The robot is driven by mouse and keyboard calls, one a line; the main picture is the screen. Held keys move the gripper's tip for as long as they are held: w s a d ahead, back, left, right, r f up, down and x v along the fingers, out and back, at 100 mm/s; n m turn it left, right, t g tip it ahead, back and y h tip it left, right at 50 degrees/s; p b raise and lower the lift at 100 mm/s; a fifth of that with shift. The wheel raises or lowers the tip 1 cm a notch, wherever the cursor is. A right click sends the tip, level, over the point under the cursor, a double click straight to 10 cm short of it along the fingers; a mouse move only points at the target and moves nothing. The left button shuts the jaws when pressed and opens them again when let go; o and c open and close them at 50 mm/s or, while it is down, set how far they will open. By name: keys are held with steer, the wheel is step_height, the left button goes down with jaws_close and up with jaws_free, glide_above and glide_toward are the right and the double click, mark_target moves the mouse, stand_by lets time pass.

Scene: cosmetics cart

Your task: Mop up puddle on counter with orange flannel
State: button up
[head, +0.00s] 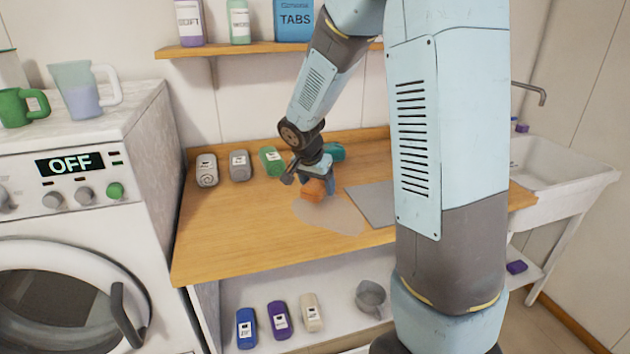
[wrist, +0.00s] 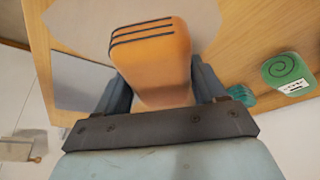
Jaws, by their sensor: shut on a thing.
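The orange flannel (head: 313,191) is a folded block with dark stripes at one end, seen close up in the wrist view (wrist: 152,52). My gripper (head: 318,180) is shut on it, with a finger on each side of it in the wrist view (wrist: 155,85). The puddle (head: 330,216) is a pale, greyish patch on the wooden counter (head: 225,235). In the head view the flannel is at the puddle's upper left edge. I cannot tell whether it touches the counter.
A grey mat (head: 371,203) lies right of the puddle. Grey bottles (head: 207,170) (head: 239,165), a green bottle (head: 271,161) and a teal item (head: 334,152) line the counter's back. A sink (head: 565,170) is at right, a washing machine (head: 130,225) at left. The counter's front left is clear.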

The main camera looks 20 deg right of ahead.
mark_target(339, 207)
steer(key=shift+f, duration=2.55)
steer(key=shift+f, duration=0.55)
steer(key=shift+d, duration=0.1)
steer(key=shift+s+d+r, duration=0.1)
steer(key=shift+d, duration=2.75)
steer(key=shift+a, duration=3)
steer(key=shift+d, duration=3)
steer(key=shift+r, duration=0.25)
steer(key=shift+c, duration=0.4)
step_height(339, 207, up, 7)
steer(key=shift+r, duration=0.2)
